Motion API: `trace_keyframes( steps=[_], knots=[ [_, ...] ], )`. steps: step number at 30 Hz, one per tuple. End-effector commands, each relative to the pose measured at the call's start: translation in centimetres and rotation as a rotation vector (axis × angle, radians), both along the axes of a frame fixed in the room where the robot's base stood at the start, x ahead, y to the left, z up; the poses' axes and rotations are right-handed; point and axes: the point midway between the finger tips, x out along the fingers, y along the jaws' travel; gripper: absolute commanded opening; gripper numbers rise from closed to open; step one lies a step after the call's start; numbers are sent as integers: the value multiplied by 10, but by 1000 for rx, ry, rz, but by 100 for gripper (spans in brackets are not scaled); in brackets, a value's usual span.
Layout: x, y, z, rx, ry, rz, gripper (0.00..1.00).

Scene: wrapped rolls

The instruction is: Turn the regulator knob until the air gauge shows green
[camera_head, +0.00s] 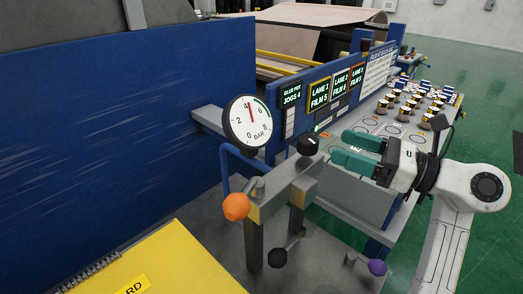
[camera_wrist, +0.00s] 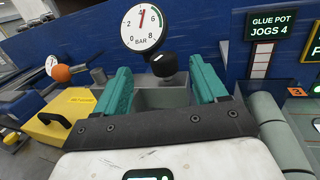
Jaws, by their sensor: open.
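The air gauge (camera_head: 247,124) is a round white dial marked in BAR. Its red needle points almost straight up, near the 4, just left of the green arc at the upper right. It also shows in the wrist view (camera_wrist: 143,29). The regulator knob (camera_head: 307,146) is black and sits on a grey block, right of and below the gauge. My gripper (camera_head: 340,147) is open, with green fingers pointing at the knob from the right, apart from it. In the wrist view the knob (camera_wrist: 164,64) appears between the spread fingers, beyond their tips.
An orange ball handle (camera_head: 236,206) and a blue pipe stand left of the knob. A purple knob (camera_head: 377,267) is low at right. A yellow box (camera_head: 150,262) fills the front left. A panel (camera_head: 410,110) with several small rolls lies behind my gripper.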

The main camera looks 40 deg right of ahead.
Motion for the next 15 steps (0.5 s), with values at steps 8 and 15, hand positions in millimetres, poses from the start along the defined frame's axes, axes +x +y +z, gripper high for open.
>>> trace_keyframes(
  steps=[8,15],
  knots=[
    [7,-6,-11,-39,47,-19,72],
    [48,7,-10,-36,46,-16,72]
  ],
)
